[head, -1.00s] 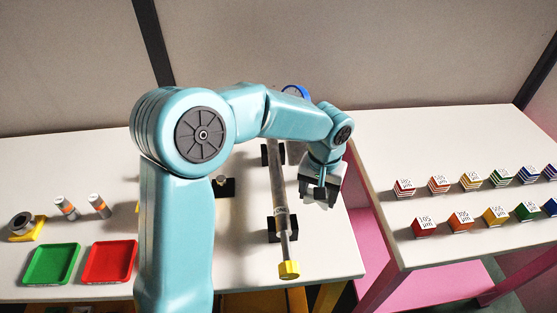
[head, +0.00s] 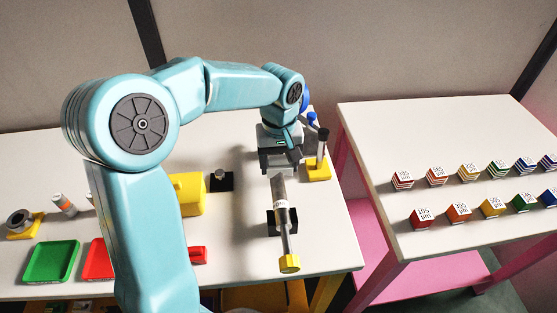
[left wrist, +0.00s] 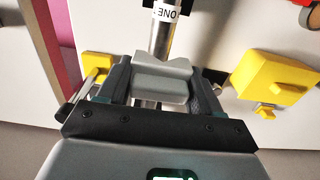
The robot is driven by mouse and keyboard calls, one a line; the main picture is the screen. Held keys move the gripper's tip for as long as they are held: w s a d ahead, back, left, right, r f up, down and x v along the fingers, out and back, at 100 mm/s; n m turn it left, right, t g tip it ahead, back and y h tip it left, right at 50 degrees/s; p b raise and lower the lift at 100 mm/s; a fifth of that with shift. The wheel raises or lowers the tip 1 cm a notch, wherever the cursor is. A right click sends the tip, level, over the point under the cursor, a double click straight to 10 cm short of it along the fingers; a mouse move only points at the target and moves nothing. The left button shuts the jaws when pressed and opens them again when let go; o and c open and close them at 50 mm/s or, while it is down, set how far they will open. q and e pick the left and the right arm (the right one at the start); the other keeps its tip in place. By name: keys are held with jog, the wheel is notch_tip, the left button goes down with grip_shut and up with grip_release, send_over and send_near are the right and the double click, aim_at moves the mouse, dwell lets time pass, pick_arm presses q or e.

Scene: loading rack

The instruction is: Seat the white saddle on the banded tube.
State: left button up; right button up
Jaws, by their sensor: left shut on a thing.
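The banded tube (head: 280,190) lies lengthwise on black supports on the white table, with a yellow knob at its near end. Its white lettered band shows in the left wrist view, where the tube (left wrist: 163,38) runs under the saddle. My left gripper (head: 280,163) is over the far part of the tube. In the left wrist view, my left gripper (left wrist: 160,85) is shut on the white saddle (left wrist: 163,80), a stepped pale block between its fingers. The saddle lines up across the tube; I cannot tell whether it touches it. My right gripper is not in view.
A yellow stand with a dark upright rod (head: 319,172) is close to the gripper's right. A yellow block (head: 188,193) stands left of the tube. Green (head: 51,281) and red trays lie front left. Labelled cubes stand on the right table (head: 385,125).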

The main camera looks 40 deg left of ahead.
aim_at(279, 189)
pick_arm(q)
jog(key=shift+s+f+b, duration=0.15)
jog(key=shift+f+b, duration=0.35)
jog(key=shift+f, duration=0.25)
notch_tip(279, 189, down, 2)
jog(key=shift+f+b, duration=0.1)
jog(key=shift+b, duration=0.7)
jog(key=shift+f+b, duration=0.75)
jog(key=shift+f, duration=0.35)
jog(key=shift+f+b, duration=0.85)
jog(key=shift+b, duration=0.05)
jog(key=o, duration=1.1)
jog(key=shift+r, duration=0.1)
